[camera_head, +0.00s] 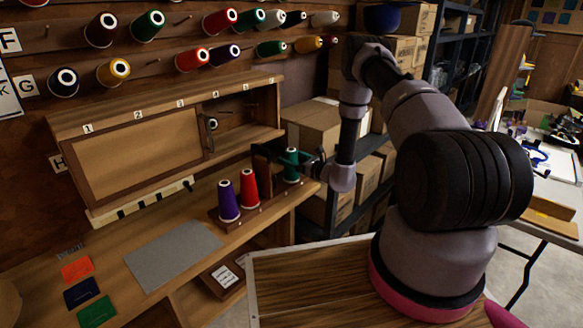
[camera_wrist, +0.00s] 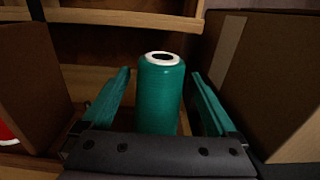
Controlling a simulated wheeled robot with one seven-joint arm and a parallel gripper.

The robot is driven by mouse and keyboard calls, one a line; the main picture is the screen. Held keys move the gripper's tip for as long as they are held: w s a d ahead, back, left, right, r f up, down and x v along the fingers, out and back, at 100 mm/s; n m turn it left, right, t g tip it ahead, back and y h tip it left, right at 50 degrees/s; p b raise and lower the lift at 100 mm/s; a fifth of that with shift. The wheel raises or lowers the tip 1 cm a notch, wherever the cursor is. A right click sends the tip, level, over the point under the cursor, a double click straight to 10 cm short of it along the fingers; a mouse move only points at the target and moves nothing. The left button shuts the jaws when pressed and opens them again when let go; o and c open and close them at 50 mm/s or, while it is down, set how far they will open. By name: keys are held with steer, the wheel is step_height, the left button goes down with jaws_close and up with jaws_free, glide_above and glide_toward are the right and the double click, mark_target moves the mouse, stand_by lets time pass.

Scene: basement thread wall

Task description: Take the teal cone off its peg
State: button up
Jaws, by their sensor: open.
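The teal cone (camera_head: 291,166) stands upright at the right end of a wooden peg rack (camera_head: 231,224) on the workbench, to the right of a purple and a red cone. In the wrist view the teal cone (camera_wrist: 160,95), with a white rim and dark hole on top, stands between my fingers. My gripper (camera_wrist: 160,90) is open, one teal-tinted finger on each side of the cone, with a visible gap on both sides. In the head view my gripper (camera_head: 290,160) is around the cone from the right. The cone's lower part and its peg are hidden.
The red cone (camera_head: 249,189) and purple cone (camera_head: 228,201) stand close by on the same rack. A wooden cabinet (camera_head: 140,145) is behind. Cardboard boxes (camera_head: 315,128) stand to the right. A grey mat (camera_head: 172,254) lies on the bench. More cones hang on wall pegs above.

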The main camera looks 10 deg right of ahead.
jaws_close()
step_height(320, 180, up, 10)
stand_by(0.7)
